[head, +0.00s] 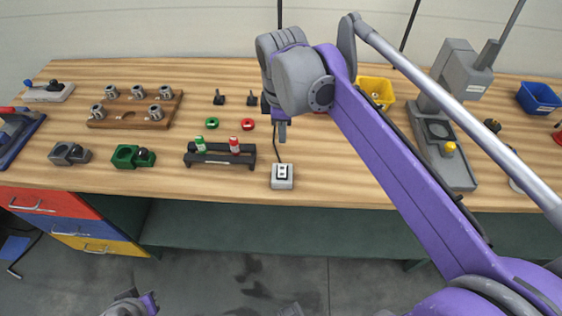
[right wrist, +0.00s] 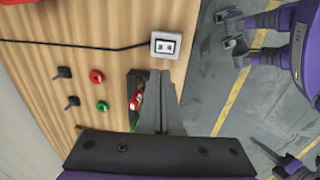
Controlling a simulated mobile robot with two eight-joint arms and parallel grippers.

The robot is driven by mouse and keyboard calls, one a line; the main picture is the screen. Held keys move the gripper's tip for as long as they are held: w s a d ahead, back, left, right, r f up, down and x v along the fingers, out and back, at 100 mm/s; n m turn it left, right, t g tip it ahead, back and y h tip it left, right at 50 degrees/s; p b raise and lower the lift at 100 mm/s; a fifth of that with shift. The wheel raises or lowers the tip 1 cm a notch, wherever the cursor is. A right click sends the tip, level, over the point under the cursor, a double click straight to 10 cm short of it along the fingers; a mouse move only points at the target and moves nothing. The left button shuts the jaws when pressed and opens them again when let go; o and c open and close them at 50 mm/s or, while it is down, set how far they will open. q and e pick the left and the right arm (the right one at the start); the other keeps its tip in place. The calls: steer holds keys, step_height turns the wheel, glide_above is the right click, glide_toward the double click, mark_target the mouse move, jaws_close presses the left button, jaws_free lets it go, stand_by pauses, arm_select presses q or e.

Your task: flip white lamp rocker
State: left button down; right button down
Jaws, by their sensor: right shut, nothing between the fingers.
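The white lamp rocker (head: 282,176) is a small pale square box with a dark centre and light marks. It sits at the table's front edge, with a black cable running back from it. In the right wrist view it (right wrist: 165,43) is just beyond my fingertips. My right gripper (head: 282,136) points down, behind and above the box, apart from it. Its fingers (right wrist: 161,78) are shut and empty. Which way the rocker is tilted is too small to tell. A grey and purple part of mine, perhaps my left gripper (head: 135,303), shows at the bottom edge; its jaws are unclear.
A black rack (head: 220,158) with a green and a red-topped piece stands left of the box. A grey press-like stand (head: 440,150) is at the right. The table in front of the box ends at once.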

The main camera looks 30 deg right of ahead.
mark_target(283, 168)
steer(key=f, duration=0.4)
steer(key=w+f, duration=0.1)
steer(key=f, duration=0.4)
steer(key=d+f+b, duration=0.1)
steer(key=f, duration=0.4)
steer(key=shift+w, duration=0.3)
